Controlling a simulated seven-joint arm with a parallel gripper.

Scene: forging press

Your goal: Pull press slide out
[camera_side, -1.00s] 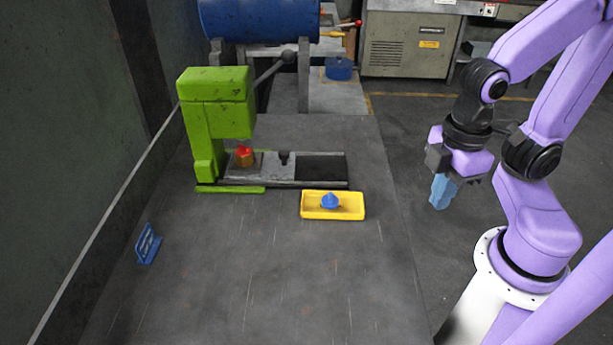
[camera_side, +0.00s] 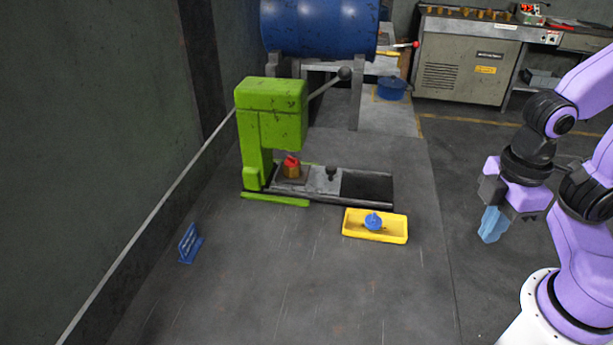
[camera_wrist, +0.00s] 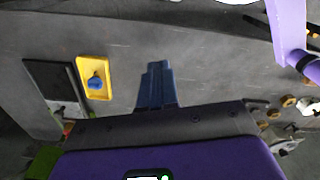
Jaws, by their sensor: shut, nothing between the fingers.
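The green press (camera_side: 270,97) stands at the back left of the work table. Its grey slide (camera_side: 318,184) lies in a low frame at the foot, with a dark upright knob (camera_side: 331,173) on it. A red-topped brass-coloured piece (camera_side: 292,166) sits on the slide's left part, by the press head. To the right of the slide is a dark, empty stretch of the frame (camera_side: 367,187). My gripper (camera_side: 490,236) points down, shut and empty, right of the table and well apart from the slide. Its blue fingers also show together in the wrist view (camera_wrist: 157,72).
A yellow tray (camera_side: 396,234) with a blue piece (camera_side: 373,221) lies in front of the frame's right end. A lever with a ball (camera_side: 345,74) rises behind the press. A blue stand (camera_side: 189,244) is at front left. The table's front middle is clear.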

